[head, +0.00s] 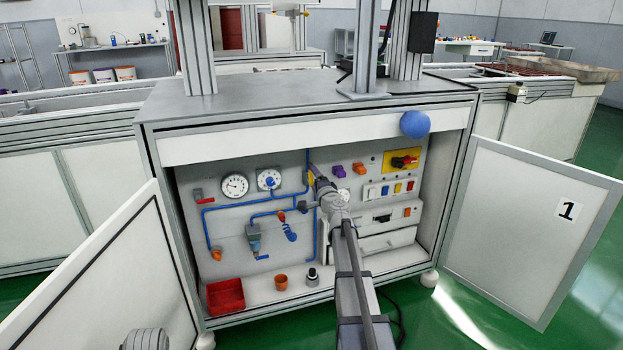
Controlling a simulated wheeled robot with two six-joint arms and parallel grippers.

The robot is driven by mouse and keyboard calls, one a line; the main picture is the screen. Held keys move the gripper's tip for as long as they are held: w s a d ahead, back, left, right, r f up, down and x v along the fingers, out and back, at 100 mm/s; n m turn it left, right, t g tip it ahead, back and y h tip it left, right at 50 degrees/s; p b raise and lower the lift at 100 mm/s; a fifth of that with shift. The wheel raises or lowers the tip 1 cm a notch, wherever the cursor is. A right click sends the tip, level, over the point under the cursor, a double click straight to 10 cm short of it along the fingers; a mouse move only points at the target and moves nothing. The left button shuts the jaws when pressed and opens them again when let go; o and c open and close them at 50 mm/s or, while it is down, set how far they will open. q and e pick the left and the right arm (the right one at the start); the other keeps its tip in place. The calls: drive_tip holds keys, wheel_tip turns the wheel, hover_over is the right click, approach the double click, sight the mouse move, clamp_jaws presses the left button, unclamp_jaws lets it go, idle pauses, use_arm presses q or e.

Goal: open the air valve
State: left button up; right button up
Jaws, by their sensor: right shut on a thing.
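A small yellow part (310,179), which looks like the air valve's handle, sits on the vertical blue pipe inside the open cabinet. My right gripper (316,174) reaches into the cabinet and is shut at this part; its fingers and wrist hide much of the valve. The exact contact is too small to see clearly. A red lever (198,195) is on the panel's left side, apart from the gripper.
Cabinet doors stand open at left (105,270) and right (530,230). Gauges (235,186), blue pipes and switches (385,190) crowd the panel. A red bin (226,297) and an orange cup (281,282) are on the cabinet floor. A blue ball (415,124) is at the top edge.

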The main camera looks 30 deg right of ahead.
drive_tip(key=shift+d+m, duration=0.1)
drive_tip(key=shift+m, duration=0.4)
idle(0.3)
drive_tip(key=o, duration=1.2)
drive_tip(key=shift+o, duration=0.2)
drive_tip(key=shift+s, duration=0.15)
drive_tip(key=v, duration=0.7)
drive_tip(key=shift+s, duration=0.3)
drive_tip(key=shift+f, duration=0.1)
